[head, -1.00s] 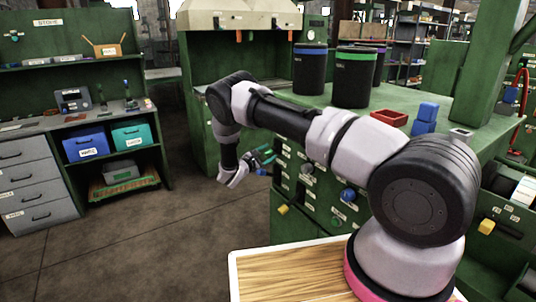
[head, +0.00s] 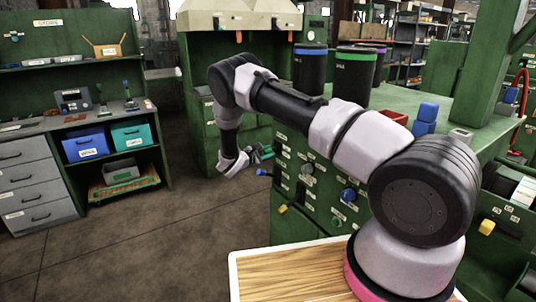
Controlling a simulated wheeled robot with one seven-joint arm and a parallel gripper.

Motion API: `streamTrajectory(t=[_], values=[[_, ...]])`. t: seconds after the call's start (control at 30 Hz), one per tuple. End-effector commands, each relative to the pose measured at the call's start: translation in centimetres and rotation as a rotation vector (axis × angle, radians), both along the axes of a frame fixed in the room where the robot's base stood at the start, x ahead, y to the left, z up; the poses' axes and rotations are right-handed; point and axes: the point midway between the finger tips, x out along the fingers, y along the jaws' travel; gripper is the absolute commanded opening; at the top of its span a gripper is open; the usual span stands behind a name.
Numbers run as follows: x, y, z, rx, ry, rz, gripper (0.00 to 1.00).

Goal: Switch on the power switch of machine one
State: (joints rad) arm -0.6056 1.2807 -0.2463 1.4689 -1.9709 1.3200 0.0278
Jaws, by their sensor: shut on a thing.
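The green machine cabinet (head: 340,215) stands right of the middle, with several labels, knobs and small levers on its front. I cannot read which label marks machine one, nor pick out its power switch for sure. A blue lever (head: 263,172) sticks out at the cabinet's left edge, just below and right of my gripper. My gripper (head: 254,155) is small and far off at the cabinet's left side, its fingers partly lost against the dark green background.
A blue knob (head: 348,194) and a yellow lever (head: 283,209) also stick out of the cabinet front. Lidded black bins (head: 310,72), a red tray (head: 394,117) and blue blocks (head: 426,116) stand on its top. The floor (head: 170,225) to the left is clear.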

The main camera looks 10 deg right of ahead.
Motion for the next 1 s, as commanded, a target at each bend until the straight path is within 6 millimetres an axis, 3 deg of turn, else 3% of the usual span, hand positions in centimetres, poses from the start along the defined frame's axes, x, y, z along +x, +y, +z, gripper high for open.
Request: streamTrajectory(t=[0.5, 1.0], values=[[0.1, -0.1, 2.1, 0.364, 0.147, 0.000, 0.00], [0.2, -0.2, 2.6, 0.492, 0.202, 0.000, 0.00]])
